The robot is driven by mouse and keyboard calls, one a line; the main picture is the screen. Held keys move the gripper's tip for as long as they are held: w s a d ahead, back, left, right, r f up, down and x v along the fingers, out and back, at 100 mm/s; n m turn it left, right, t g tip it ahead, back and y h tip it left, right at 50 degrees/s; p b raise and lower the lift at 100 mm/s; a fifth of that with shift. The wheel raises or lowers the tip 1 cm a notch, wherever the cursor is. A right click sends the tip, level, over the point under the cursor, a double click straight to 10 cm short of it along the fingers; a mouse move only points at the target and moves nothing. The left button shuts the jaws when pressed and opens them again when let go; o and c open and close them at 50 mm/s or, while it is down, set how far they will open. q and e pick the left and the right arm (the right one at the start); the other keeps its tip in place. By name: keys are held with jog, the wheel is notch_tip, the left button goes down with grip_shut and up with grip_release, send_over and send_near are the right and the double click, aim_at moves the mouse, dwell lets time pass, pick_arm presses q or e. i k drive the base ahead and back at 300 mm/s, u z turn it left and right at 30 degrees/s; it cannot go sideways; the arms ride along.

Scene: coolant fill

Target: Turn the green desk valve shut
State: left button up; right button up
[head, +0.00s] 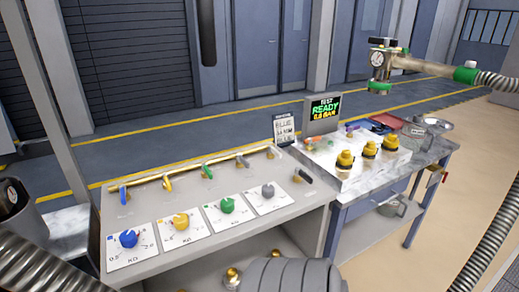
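A green knob (227,205) sits on a white card on the sloped grey desk (180,255), third from the left in a row. Blue (128,239), yellow (180,221) and grey (268,190) knobs share that row. Behind them a brass pipe (225,160) carries small lever valves. One lever (207,172) stands behind the green knob; its exact angle is too small to tell. Neither of my grippers shows in the head view, and nothing touches the green knob or the levers.
A marble-topped bench (365,185) with several yellow-capped fittings (345,160) adjoins the desk at right. A screen (324,108) reads "TEST READY". Ridged hoses cross the lower corners.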

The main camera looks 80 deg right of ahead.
aim_at(204, 168)
jog(key=z, duration=2.85)
